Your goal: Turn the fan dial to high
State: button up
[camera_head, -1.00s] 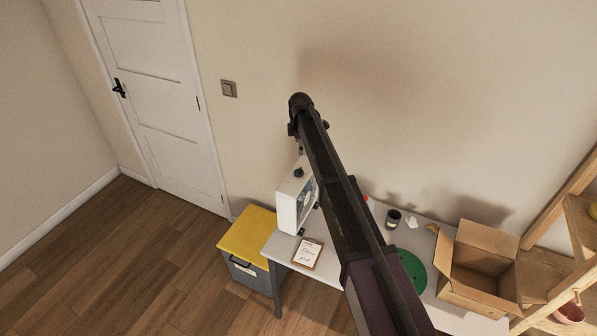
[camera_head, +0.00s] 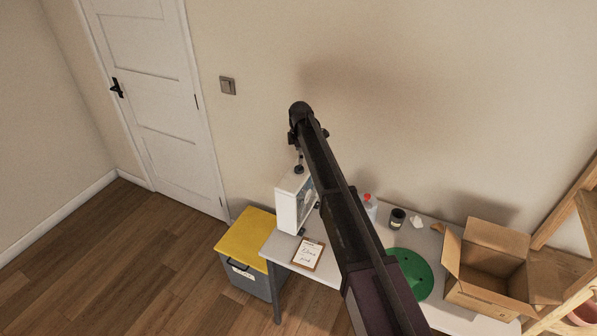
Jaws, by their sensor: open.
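The fan (camera_head: 287,206) is a white box-shaped unit standing upright at the left end of the table, its grille side facing right and partly covered by my arm. Its dark dial (camera_head: 298,170) is on the top face. My arm reaches up across the view and bends down at its far end. A small dark part of my gripper (camera_head: 299,157) shows just above the dial. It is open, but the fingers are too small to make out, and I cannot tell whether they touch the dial.
The white table (camera_head: 335,273) holds a clipboard (camera_head: 308,254), a red-capped bottle (camera_head: 370,206), a dark cup (camera_head: 397,218), a green disc (camera_head: 415,272) and an open cardboard box (camera_head: 480,290). A yellow-lidded bin (camera_head: 247,234) stands left of the table. A wooden shelf (camera_head: 570,215) is at right.

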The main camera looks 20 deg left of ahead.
aim_at(299, 166)
jog(key=shift+w+a+f+b, duration=0.1)
jog(key=shift+w+f+b, duration=0.05)
jog(key=shift+f+b, duration=1.4)
jog(key=shift+w+f+b, duration=0.1)
jog(key=shift+f+b, duration=1.3)
jog(key=shift+f, duration=0.25)
jog(key=c, duration=1.1)
